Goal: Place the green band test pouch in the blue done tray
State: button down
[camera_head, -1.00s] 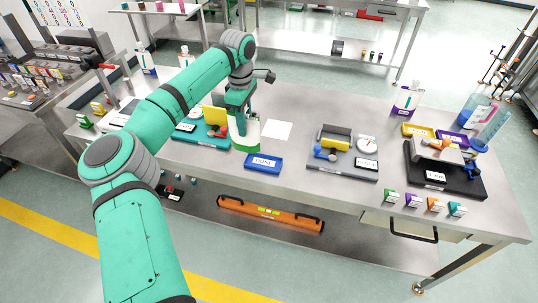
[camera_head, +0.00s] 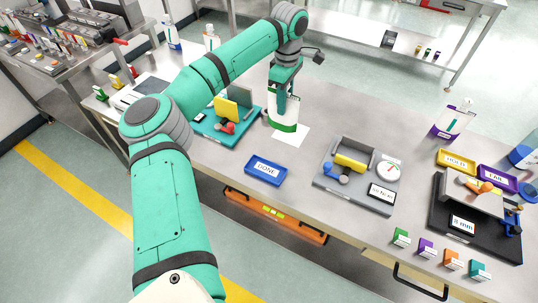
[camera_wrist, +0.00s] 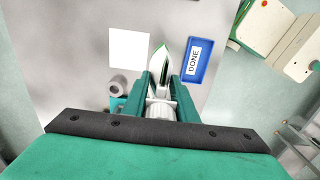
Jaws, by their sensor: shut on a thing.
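My gripper (camera_head: 285,98) is shut on the top of a white pouch with a green band (camera_head: 283,124). The pouch hangs upright over the bench, in front of a white sheet, behind the blue done tray (camera_head: 265,170). Whether it touches the bench cannot be told. In the wrist view the pouch (camera_wrist: 160,62) sits between the fingers (camera_wrist: 162,88), seen from above. The done tray (camera_wrist: 197,61) lies beside it on the right, apart from it, and looks empty. Its label reads DONE.
A white sheet (camera_head: 293,135) lies flat by the pouch. A teal fixture (camera_head: 213,130) with a yellow block is on the left. A grey fixture (camera_head: 333,180) with a yellow roller and dial stands right of the tray. The bench between is clear.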

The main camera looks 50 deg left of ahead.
send_over(274, 123)
jog(key=s+d, duration=0.4)
notch_tip(274, 123, down, 3)
jog(key=s+f, duration=0.4)
jog(key=f, duration=0.5)
jog(key=shift+s+d, duration=0.35)
jog(key=shift+d, duration=0.05)
jog(key=c, duration=1.4)
grip_release()
jog(key=shift+w+f, duration=0.1)
jog(key=shift+c, duration=0.2)
notch_tip(274, 123, up, 12)
